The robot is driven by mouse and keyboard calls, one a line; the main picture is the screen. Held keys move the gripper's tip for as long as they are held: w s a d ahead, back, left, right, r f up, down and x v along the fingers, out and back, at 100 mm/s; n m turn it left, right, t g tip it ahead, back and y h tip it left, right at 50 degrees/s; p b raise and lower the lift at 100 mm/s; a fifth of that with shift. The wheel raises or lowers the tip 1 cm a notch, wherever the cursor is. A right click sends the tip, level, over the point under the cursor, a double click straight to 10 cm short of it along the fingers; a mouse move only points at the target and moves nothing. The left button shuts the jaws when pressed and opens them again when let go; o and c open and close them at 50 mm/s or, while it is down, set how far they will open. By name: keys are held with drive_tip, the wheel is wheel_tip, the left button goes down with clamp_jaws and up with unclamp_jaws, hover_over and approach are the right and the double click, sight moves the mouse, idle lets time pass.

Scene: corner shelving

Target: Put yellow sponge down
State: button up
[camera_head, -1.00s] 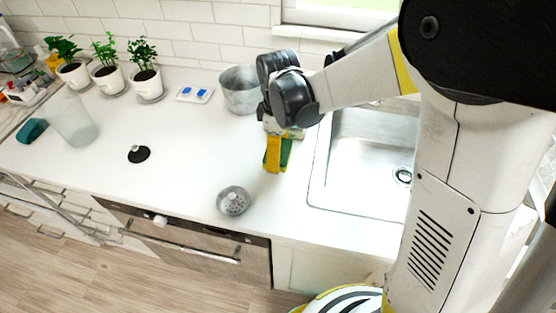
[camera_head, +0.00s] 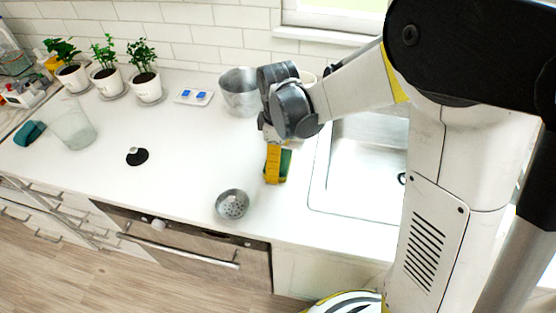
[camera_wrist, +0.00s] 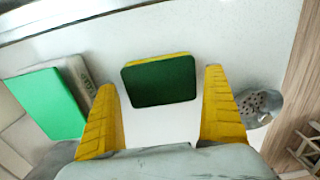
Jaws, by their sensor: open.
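The sponge, with a dark green face and a yellow edge (camera_wrist: 160,80), lies on the white counter in the wrist view, between my spread fingers. There is a visible gap on either side of it. In the head view the sponge (camera_head: 285,165) is at the left edge of the sink, partly hidden behind my yellow finger. My gripper (camera_wrist: 160,82) is open and points down at the sponge; it also shows low over the counter in the head view (camera_head: 273,164).
A metal strainer (camera_head: 232,204) sits near the counter's front edge, with a black lid-like disc (camera_head: 137,157) farther left. A metal pot (camera_head: 240,92) stands behind my gripper. The sink (camera_head: 345,185) is to the right. Counter between disc and gripper is clear.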

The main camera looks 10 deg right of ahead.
wheel_tip(320, 180, up, 10)
drive_tip(key=r+p, duration=0.1)
drive_tip(key=p, duration=0.3)
drive_tip(key=s+d+r+m+t, duration=0.3)
drive_tip(key=s+d+m, duration=0.2)
drive_tip(key=s+m, duration=0.1)
drive_tip(key=s+d+r+m+t, duration=0.4)
drive_tip(key=s+d+m, duration=0.1)
drive_tip(key=s+m, duration=0.2)
drive_tip(key=shift+s+m, duration=0.3)
drive_tip(key=shift+s, duration=0.15)
drive_tip(key=shift+r, duration=0.1)
wheel_tip(320, 180, down, 3)
drive_tip(key=b, duration=0.3)
drive_tip(key=shift+r, duration=0.2)
